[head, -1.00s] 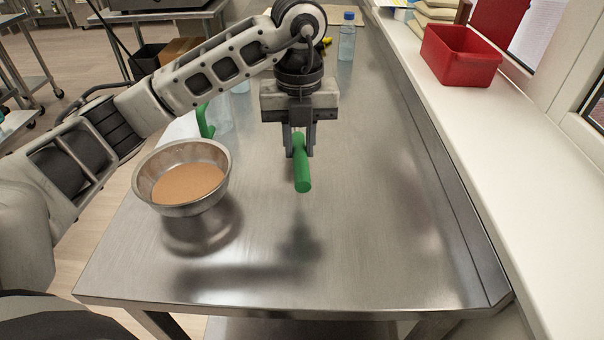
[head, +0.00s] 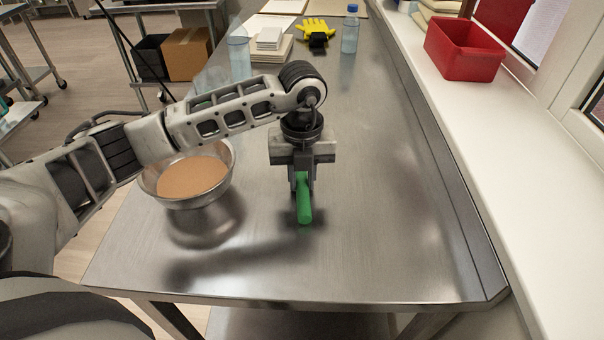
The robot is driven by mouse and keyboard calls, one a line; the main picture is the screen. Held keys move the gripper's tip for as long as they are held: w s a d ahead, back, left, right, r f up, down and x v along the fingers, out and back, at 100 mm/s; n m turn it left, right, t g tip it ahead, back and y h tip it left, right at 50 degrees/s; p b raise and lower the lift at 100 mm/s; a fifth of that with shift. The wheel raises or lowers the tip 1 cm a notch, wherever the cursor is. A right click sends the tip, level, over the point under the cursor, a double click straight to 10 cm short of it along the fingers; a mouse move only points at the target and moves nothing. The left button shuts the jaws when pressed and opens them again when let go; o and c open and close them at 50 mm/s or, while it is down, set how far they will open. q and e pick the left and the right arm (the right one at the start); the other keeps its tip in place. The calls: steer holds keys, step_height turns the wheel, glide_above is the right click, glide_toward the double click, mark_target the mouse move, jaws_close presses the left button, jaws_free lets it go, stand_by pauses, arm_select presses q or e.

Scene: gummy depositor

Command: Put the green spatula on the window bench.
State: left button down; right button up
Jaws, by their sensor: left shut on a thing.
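The green spatula (head: 304,206) is in my left gripper (head: 303,184), over the steel table. Only its green handle shows, pointing toward the front; the rest is hidden behind the gripper. The jaws are shut on it. A soft shadow lies on the table near it, and I cannot tell whether it touches the table. The window bench (head: 498,125) is the long white ledge along the right side, to the right of the gripper. My right gripper is not in view.
A metal bowl (head: 207,202) of tan powder stands left of the gripper, partly behind my left arm. A red bin (head: 464,50) sits on the bench. Bottles (head: 350,30), a yellow glove (head: 318,33) and papers are at the back. The table's right half (head: 390,200) is clear.

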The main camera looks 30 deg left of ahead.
arm_select(q)
steer(key=shift+f, duration=0.1)
steer(key=c, duration=1.3)
jaws_free()
steer(key=shift+o, duration=0.2)
